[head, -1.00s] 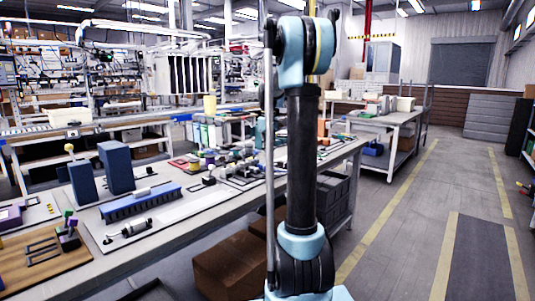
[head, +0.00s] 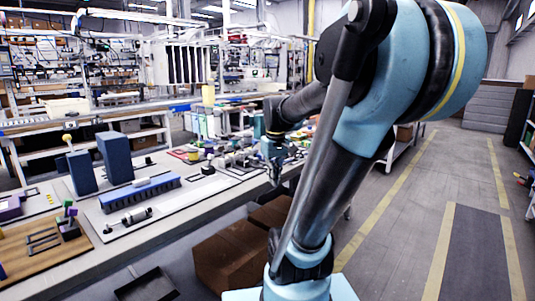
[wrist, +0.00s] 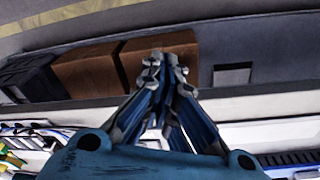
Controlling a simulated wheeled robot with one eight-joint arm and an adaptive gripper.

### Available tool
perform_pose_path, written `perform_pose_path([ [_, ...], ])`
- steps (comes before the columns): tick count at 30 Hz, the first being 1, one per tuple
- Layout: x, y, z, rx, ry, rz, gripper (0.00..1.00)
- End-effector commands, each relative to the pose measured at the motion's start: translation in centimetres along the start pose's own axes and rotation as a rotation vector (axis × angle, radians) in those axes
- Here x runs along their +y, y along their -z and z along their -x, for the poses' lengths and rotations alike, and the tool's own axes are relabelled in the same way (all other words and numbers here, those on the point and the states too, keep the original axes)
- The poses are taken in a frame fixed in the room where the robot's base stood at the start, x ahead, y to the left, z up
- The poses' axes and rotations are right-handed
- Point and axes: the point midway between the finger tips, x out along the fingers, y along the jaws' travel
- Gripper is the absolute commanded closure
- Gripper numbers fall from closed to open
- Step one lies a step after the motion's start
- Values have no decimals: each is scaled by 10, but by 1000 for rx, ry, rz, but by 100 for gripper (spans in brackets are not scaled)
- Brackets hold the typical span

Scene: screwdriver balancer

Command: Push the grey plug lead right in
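My gripper (head: 275,182) hangs pointing down near the front edge of the bench (head: 190,215), in the middle of the head view. In the wrist view my gripper's fingers (wrist: 166,66) converge to tips close together, with nothing seen between them. I cannot make out the grey plug lead or its socket for certain in either view. Small parts on the far bench end are too small to tell apart, and my arm hides some of that end.
Brown boxes (head: 228,262) stand below the bench; they also show in the wrist view (wrist: 95,75). Two blue blocks (head: 115,158) and a blue brush-like strip (head: 140,194) stand on the bench. A dark tray (head: 146,284) lies low in front. The aisle at right is clear.

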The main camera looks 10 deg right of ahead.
Motion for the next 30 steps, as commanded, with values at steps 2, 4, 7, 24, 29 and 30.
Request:
perform_pose_path([
  [2, -8, -24, -12, 10, -2, -33, 100],
  [4, -15, -43, -24, 19, -4, -65, 100],
  [7, -24, -69, -42, 34, -6, -109, 100],
  [24, -44, -137, -105, 75, -8, -246, 100],
  [29, -44, -137, -104, 75, -8, -246, 100],
  [30, -44, -137, -104, 75, -8, -245, 100],
])
